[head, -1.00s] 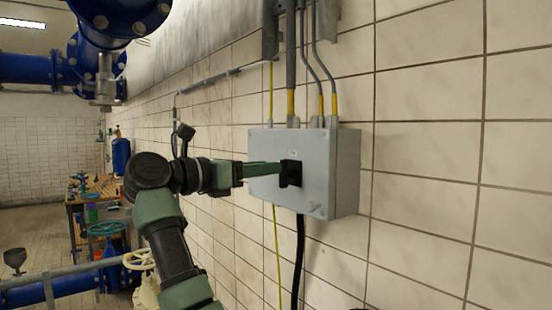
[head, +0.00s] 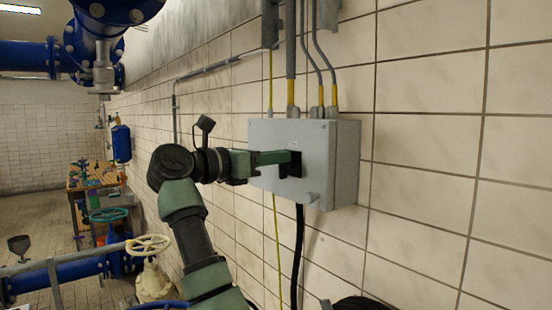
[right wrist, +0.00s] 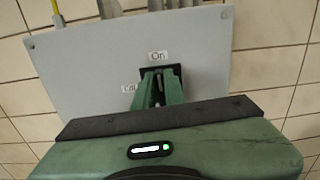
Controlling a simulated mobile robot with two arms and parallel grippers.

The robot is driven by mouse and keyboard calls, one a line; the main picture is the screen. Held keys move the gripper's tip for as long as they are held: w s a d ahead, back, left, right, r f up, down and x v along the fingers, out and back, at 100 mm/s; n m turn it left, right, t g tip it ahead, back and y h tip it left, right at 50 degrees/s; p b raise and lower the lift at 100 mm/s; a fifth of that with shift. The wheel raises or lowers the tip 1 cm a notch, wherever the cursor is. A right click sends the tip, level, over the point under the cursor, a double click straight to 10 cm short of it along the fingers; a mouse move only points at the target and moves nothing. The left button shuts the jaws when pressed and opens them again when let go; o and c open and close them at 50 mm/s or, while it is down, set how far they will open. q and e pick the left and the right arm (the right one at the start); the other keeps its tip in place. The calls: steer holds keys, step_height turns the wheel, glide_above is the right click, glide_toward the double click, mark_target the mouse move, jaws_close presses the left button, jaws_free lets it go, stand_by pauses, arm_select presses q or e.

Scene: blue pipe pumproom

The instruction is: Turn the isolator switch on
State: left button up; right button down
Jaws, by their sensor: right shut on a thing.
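The isolator switch is a black rotary switch (head: 292,171) on the front of a grey box (head: 325,190) on the tiled wall. My right gripper (head: 286,158) reaches it from the left in the head view, its green fingers shut on the switch handle. In the right wrist view the two fingers (right wrist: 160,86) stand at the black switch (right wrist: 147,71), just below an "On" label (right wrist: 158,57). A second label (right wrist: 129,89), partly hidden by the fingers, sits to the left. The handle is mostly hidden, so its exact angle cannot be told. My left gripper is not in view.
Conduits with yellow sleeves (head: 291,92) enter the box top. A black cable (head: 298,250) hangs below it. Blue pipes (head: 105,25) and a cream handwheel (head: 149,244) are at the left. The wall right of the box is clear.

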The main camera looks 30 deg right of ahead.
steer(key=shift+f+m, duration=0.1)
steer(key=shift+m, duration=0.2)
steer(key=c, duration=1.5)
jaws_free()
steer(key=shift+d, duration=0.1)
steer(key=a+b, duration=0.1)
steer(key=a, duration=0.1)
steer(key=a+b, duration=0.1)
steer(key=a, duration=0.2)
steer(key=a+b, duration=0.2)
steer(key=shift+s+a, duration=0.35)
steer(key=shift+a, duration=0.05)
